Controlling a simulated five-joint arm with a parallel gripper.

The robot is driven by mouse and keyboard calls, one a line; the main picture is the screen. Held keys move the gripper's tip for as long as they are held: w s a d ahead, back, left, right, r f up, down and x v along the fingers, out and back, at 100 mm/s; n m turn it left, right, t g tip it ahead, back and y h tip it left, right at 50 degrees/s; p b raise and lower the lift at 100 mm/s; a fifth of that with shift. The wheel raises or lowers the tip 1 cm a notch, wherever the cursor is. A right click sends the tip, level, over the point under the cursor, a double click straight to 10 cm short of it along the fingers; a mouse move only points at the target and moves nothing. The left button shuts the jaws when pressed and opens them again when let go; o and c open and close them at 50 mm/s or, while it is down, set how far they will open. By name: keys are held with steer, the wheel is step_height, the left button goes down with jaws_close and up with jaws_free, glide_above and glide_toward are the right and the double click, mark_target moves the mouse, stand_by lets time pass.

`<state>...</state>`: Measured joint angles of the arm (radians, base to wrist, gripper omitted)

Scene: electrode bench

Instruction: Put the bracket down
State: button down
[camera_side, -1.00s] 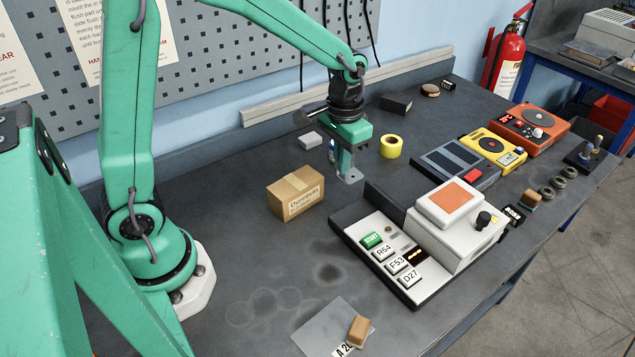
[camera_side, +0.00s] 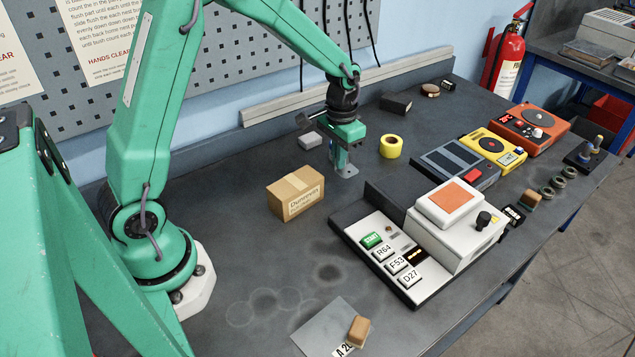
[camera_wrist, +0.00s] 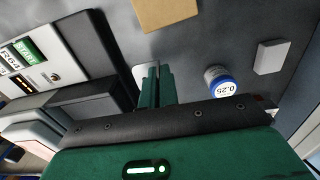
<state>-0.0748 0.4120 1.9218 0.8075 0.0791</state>
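The bracket (camera_side: 348,171) is a small grey metal piece with a flat foot, directly under my gripper (camera_side: 341,160) in the side view. My gripper points down, its fingers close together around the bracket's upright part. The foot is at or just above the dark bench top; I cannot tell whether it touches. In the wrist view, the green fingers of my gripper (camera_wrist: 159,80) are nearly together, and a pale edge of the bracket (camera_wrist: 142,74) shows beside them. The rest of the bracket is hidden by the fingers.
A cardboard box (camera_side: 296,193) stands left of the bracket. A yellow tape roll (camera_side: 391,147) lies to the right. A white block (camera_side: 310,141) and a blue-and-white weight marked 0.25 (camera_wrist: 219,80) are close by. The console (camera_side: 372,214) stands in front. Open bench lies around the foot.

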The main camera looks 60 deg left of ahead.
mark_target(333, 180)
steer(key=a, duration=0.1)
steer(key=w+a+f, duration=0.1)
steer(key=a+f, duration=0.1)
steer(key=shift+w+a+f, duration=0.15)
steer(key=shift+w+a, duration=0.1)
steer(key=shift+f, duration=0.1)
steer(key=shift+f, duration=1.9)
steer(key=shift+f, duration=0.1)
steer(key=c, duration=1.7)
jaws_free()
